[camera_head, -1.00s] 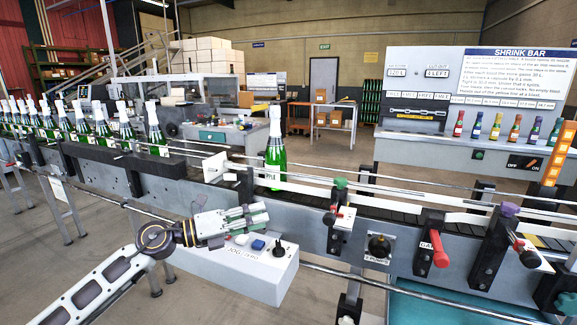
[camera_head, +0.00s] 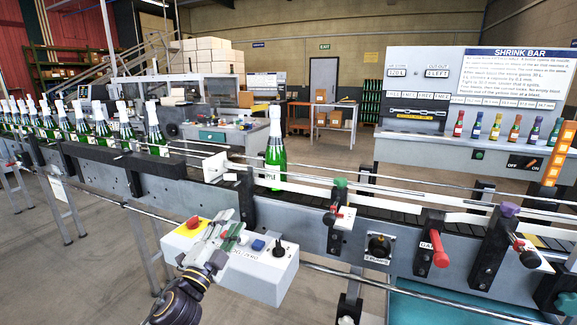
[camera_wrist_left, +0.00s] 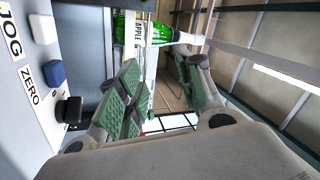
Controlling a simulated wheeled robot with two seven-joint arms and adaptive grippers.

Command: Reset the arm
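My left gripper (camera_head: 231,228) is in front of the conveyor, above the white jog box (camera_head: 262,278). It is open and empty: in the left wrist view its green-padded fingers (camera_wrist_left: 158,85) stand apart with nothing between them. The jog box carries a red button (camera_head: 193,222), a blue button (camera_head: 258,245) and a black knob (camera_head: 279,249). I cannot tell whether the gripper touches the box. My right gripper is not in view.
A green bottle with a white capsule (camera_head: 274,150) stands upright on the conveyor behind the gripper. Several similar bottles (camera_head: 101,128) line up at the left. Rails and a red-handled clamp (camera_head: 438,248) are to the right. The floor at lower left is clear.

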